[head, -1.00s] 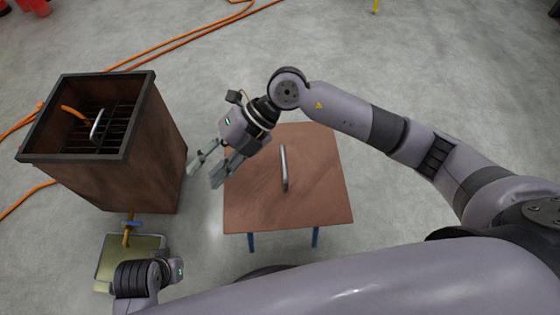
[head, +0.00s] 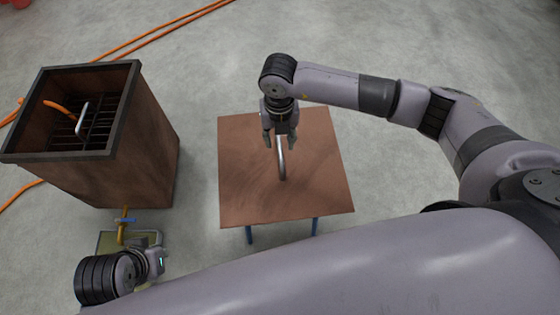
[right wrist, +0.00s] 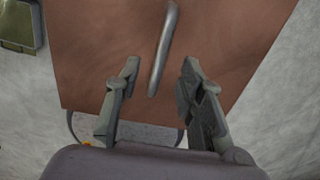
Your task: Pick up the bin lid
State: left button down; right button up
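The bin lid (head: 245,185) is a flat brown square panel with an upright silver bar handle (head: 281,165) at its middle. It lies on a stand with blue legs. It also fills much of the right wrist view (right wrist: 90,45). My right gripper (head: 280,146) points down over the far half of the lid, open and empty. In the right wrist view, the near end of the handle (right wrist: 160,60) shows between the spread fingers, apart from both. My left gripper (head: 152,262) is at the lower left; its fingers cannot be made out.
A brown open-topped bin (head: 125,150) with a dark rim stands at the left, with a grate and a silver handle inside. A yellow-green pan (head: 108,242) with a yellow pipe and blue valve (head: 124,219) is in front of it. Orange hoses (head: 160,37) cross the grey floor.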

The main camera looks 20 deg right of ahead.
aim_at(279, 150)
notch_tip(279, 150, down, 7)
jog(key=shift+s+r+b, duration=0.15)
jog(key=shift+r+b, duration=0.05)
jog(key=shift+b, duration=0.55)
jog(key=shift+r, duration=0.1)
jog(key=shift+c, duration=0.6)
grip_shut()
jog(key=shift+r, duration=0.1)
